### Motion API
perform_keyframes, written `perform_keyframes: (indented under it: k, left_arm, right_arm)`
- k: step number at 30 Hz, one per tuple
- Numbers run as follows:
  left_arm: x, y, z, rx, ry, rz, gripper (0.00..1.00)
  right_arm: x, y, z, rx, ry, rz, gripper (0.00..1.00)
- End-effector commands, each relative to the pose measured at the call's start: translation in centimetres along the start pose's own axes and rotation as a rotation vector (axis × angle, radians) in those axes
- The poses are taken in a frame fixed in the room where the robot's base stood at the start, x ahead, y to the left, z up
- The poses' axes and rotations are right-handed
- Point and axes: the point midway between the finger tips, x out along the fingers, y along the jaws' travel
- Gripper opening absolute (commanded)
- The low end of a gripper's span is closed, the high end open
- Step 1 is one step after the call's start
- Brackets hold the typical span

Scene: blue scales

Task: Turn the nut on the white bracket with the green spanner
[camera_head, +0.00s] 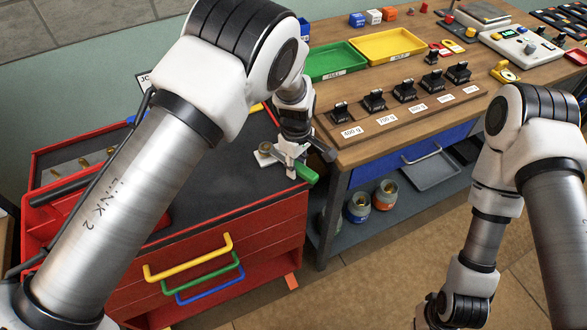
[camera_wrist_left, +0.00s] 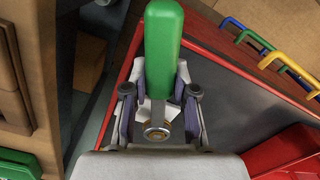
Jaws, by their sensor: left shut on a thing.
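My left gripper (camera_head: 291,158) is over the top of the red cabinet and is shut on the green spanner (camera_head: 306,173). In the left wrist view, the gripper's fingers (camera_wrist_left: 160,98) stand on both sides of the spanner (camera_wrist_left: 163,45), whose green handle points up the picture. Its steel end meets a round, brass-centred nut (camera_wrist_left: 157,131); whether it fully surrounds the nut I cannot tell. The white bracket (camera_head: 264,158) sits at the cabinet's right edge, partly hidden by the gripper, and partly shows behind the spanner (camera_wrist_left: 146,113).
The red cabinet (camera_head: 262,238) has yellow, green and blue drawer handles. A red bin (camera_head: 40,218) is at its left. The wooden bench (camera_head: 375,150) on the right holds weights (camera_head: 404,91), green (camera_head: 335,62) and yellow trays (camera_head: 388,46).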

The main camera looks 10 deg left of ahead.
Motion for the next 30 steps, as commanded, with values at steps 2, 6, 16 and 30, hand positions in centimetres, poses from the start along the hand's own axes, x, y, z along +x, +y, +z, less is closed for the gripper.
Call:
perform_keyframes:
  k: [2,6,16,30]
  left_arm:
    - [0.1,-0.1,0.1,-0.002,-0.001,-0.002,0.00]
    - [0.1,-0.1,0.1,-0.002,-0.001,-0.002,0.00]
    - [0.3,1.2,-0.1,-0.112,-0.002,0.000,0.00]
    - [0.1,1.7,-0.1,-0.167,-0.002,0.000,0.00]
  right_arm:
    - [0.0,0.0,0.0,0.000,0.000,0.000,0.00]
    - [0.0,0.0,0.0,0.000,0.000,0.000,0.00]
    - [1.3,0.0,0.0,0.000,0.000,0.000,0.00]
    - [1.6,0.0,0.0,0.000,0.000,0.000,0.00]
